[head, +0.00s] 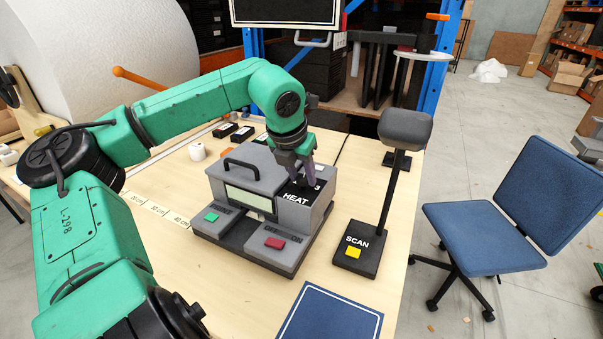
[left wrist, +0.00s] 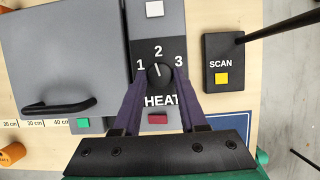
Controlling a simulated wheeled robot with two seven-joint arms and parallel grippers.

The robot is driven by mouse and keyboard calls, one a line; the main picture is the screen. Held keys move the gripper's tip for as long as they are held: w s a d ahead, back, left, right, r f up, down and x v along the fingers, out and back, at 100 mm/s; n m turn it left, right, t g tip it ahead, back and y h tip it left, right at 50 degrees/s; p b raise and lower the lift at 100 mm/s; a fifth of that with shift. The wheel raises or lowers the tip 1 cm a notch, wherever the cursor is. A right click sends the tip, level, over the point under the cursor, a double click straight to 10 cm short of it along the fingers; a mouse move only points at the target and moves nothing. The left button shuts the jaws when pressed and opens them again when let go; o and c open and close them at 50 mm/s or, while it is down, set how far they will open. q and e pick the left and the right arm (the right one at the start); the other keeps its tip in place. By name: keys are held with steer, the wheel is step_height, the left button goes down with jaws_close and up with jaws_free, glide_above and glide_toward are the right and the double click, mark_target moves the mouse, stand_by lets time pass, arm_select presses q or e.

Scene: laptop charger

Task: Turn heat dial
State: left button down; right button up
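The heat dial (left wrist: 158,72) is a small round black knob on a black panel marked 1, 2, 3 and HEAT. Its white pointer line is near the 2. In the left wrist view my left gripper (left wrist: 160,84) has its two dark purple fingers apart, one on either side of the dial. I cannot tell whether they press on it. In the head view the left gripper (head: 305,182) points down at the panel and hides the dial. The grey machine (head: 294,216) carrying the panel stands on the wooden table. My right gripper is not in view.
The machine has a black handle (head: 248,170), a green button (head: 211,217) and a red button (head: 274,243). A scanner stand with a SCAN base (head: 361,241) and yellow button is close on the right. A blue mat (head: 332,315) lies in front. A blue chair (head: 500,215) stands beyond the table's right edge.

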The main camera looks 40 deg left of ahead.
arm_select(q)
steer(key=shift+f+m+b, duration=0.15)
steer(key=shift+m+b, duration=0.35)
steer(key=shift+b, duration=0.1)
steer(key=shift+a+m+h+b, duration=0.1)
steer(key=shift+m+h+b, duration=0.2)
steer(key=shift+m+h, duration=0.15)
steer(key=shift+r+m, duration=0.2)
steer(key=shift+m, duration=0.25)
steer(key=shift+c, duration=2.2)
jaws_free()
